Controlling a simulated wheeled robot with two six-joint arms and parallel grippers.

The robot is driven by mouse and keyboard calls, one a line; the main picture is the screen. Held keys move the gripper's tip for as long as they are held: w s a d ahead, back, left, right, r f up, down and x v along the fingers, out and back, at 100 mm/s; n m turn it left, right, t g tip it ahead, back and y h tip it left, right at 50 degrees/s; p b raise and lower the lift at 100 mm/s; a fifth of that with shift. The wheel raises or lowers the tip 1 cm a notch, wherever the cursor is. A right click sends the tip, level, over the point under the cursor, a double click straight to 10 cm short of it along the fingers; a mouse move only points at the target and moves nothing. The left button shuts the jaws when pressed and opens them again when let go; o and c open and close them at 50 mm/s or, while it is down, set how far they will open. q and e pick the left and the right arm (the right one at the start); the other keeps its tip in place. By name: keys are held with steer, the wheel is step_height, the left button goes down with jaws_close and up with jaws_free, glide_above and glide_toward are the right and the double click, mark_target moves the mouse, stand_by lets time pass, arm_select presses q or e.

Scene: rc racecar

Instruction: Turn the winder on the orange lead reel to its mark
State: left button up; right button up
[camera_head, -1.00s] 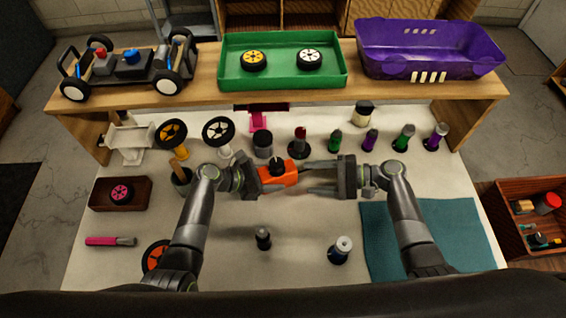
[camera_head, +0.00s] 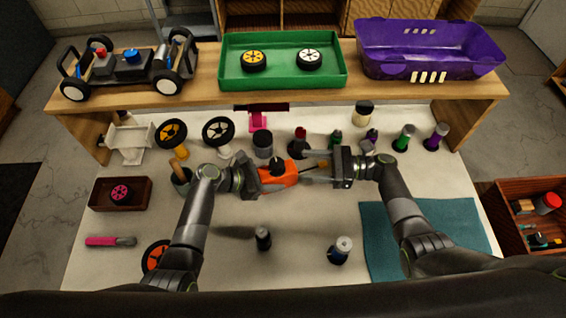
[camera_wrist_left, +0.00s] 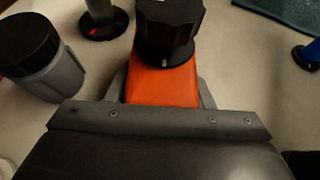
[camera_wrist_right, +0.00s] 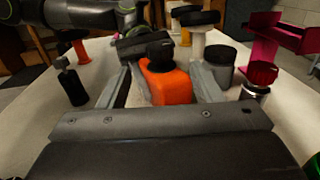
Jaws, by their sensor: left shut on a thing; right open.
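The orange lead reel (camera_head: 284,178) is held above the middle of the white table. It carries a black ribbed winder knob, which the left wrist view shows from above as the winder (camera_wrist_left: 168,28) with a small pale mark at its near edge. My left gripper (camera_head: 258,180) is shut on the reel's orange body (camera_wrist_left: 165,84). My right gripper (camera_head: 308,166) is open, to the right of the reel. In the right wrist view its fingers stand apart, with the orange reel (camera_wrist_right: 168,84) and winder (camera_wrist_right: 160,52) seen between and beyond them. Contact cannot be told.
Several bottles, such as the green one (camera_head: 404,138), stand behind my right gripper. A teal mat (camera_head: 440,225) lies at right. A shelf with a green tray (camera_head: 283,82) runs along the back.

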mark_target(283, 164)
steer(key=a, duration=0.7)
steer(key=shift+w+a, duration=0.4)
steer(key=shift+c, duration=0.3)
steer(key=c, duration=0.9)
steer(key=shift+s, duration=0.1)
steer(key=shift+c, duration=0.3)
